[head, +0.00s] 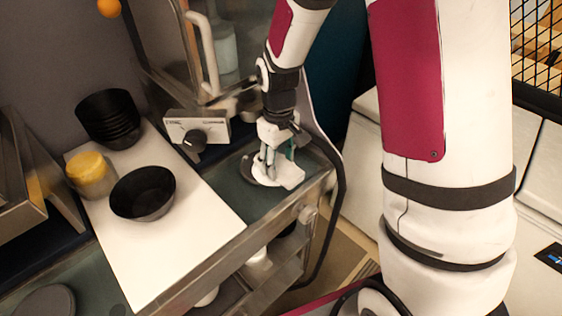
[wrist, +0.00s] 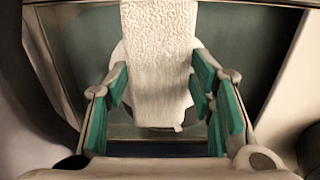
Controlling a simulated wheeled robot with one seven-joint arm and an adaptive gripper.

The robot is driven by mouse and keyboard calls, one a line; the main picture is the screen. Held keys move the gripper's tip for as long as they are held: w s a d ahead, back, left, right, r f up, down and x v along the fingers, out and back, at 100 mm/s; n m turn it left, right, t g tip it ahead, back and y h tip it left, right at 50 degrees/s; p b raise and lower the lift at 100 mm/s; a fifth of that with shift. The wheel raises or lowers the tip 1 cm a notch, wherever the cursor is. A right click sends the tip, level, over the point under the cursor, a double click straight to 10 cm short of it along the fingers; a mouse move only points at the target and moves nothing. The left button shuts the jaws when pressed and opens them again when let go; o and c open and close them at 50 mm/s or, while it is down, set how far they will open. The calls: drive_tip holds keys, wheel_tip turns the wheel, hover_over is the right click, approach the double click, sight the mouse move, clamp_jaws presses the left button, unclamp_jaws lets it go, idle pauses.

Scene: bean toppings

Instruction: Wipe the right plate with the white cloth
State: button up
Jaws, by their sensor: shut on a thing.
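The white cloth (head: 288,177) is bunched under my gripper (head: 275,158) at the right end of the counter. It lies over a dark round plate, the right plate (head: 247,169), whose left rim shows beside the cloth; the rest is hidden. In the wrist view the cloth (wrist: 158,45) stands up between the green-padded fingers of my gripper (wrist: 162,95), which is shut on it. The cloth appears to touch the plate, but the exact contact is hidden. Another dark round plate (head: 45,302) lies at the lower left of the head view.
A white board (head: 185,235) holds a black bowl (head: 143,193), stacked black bowls (head: 108,118) and a yellow-topped jar (head: 91,174). The metal counter edge (head: 262,235) runs in front.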

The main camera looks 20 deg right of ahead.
drive_tip(key=shift+w+a+r, duration=0.15)
drive_tip(key=shift+w+a, duration=0.15)
drive_tip(key=shift+w, duration=0.45)
drive_tip(key=shift+a, duration=0.1)
drive_tip(key=shift+s, duration=0.1)
drive_tip(key=shift+s+d+p, duration=0.3)
drive_tip(key=shift+s+p, duration=0.35)
drive_tip(key=shift+s, duration=0.2)
drive_tip(key=shift+s+d, duration=0.35)
drive_tip(key=shift+s, duration=0.15)
drive_tip(key=shift+f, duration=0.2)
